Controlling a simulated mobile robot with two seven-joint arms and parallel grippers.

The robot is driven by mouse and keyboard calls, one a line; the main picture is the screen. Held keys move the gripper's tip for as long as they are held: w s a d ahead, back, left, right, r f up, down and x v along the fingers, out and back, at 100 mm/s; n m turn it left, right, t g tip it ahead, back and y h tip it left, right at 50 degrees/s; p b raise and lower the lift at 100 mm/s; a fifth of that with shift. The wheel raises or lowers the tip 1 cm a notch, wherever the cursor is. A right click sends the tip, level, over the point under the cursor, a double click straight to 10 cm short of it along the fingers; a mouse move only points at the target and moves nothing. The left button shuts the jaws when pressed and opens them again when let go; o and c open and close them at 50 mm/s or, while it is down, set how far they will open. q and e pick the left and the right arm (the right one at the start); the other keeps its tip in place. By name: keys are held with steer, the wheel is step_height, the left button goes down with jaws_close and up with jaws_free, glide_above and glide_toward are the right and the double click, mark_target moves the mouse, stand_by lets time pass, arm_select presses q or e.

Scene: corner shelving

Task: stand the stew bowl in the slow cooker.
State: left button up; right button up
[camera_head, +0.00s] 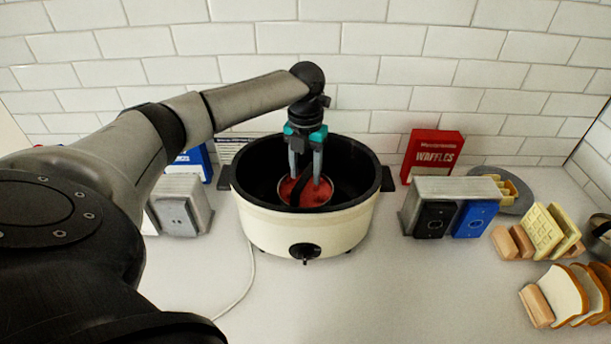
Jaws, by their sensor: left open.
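The slow cooker (271,223) is cream-coloured with a black inside and a black front knob, and stands open on the white counter against the tiled wall. The stew bowl (314,195), with red stew, is inside the cooker's pot, left of its middle. It looks upright. My left gripper (306,182) reaches down into the cooker from above, its fingers open and apart over the bowl. The finger tips overlap the bowl in the picture, so I cannot tell whether they touch it. My right gripper is not in view.
A red waffles box (432,154) and a metal holder (459,190) with black and blue fronts stand right of the cooker. Waffles (541,228) and bread slices (563,291) are further right. A grey unit (183,215) stands left. The front counter is clear except for a cord.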

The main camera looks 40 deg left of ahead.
arm_select(q)
step_height(320, 180, up, 10)
steer(key=shift+f, duration=0.15)
steer(key=shift+d, duration=0.1)
stand_by(0.3)
